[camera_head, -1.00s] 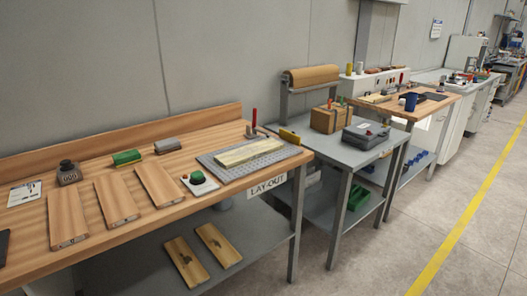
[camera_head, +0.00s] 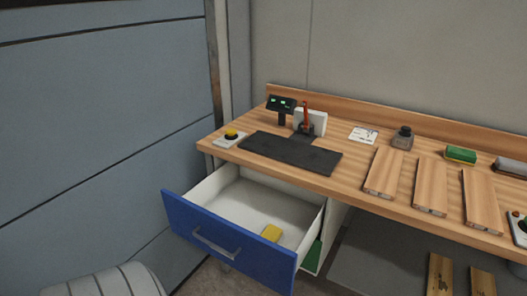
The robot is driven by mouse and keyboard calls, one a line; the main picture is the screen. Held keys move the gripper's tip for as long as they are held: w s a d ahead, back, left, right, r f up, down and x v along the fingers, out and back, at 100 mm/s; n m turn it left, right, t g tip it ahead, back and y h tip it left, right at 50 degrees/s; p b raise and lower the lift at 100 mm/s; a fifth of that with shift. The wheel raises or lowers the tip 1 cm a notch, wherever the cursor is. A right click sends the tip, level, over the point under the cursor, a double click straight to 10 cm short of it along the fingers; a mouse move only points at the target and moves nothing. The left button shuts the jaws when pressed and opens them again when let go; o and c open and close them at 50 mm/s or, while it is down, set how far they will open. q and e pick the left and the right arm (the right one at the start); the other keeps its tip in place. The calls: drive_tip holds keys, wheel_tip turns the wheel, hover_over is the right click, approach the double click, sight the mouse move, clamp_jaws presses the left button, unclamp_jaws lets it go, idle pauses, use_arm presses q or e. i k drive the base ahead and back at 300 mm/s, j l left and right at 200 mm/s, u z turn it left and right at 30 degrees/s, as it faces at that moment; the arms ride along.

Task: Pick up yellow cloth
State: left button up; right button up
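The drawer (camera_head: 228,242) has a blue front with a metal handle and white inner walls. It is pulled out from under the left part of the wooden workbench (camera_head: 352,187). Neither of my grippers shows in the head view.
A lower shelf (camera_head: 385,265) holds two boards. A grey-blue wall (camera_head: 100,110) stands at left.

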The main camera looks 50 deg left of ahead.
sight(272, 233)
drive_tip(key=u, duration=1.4)
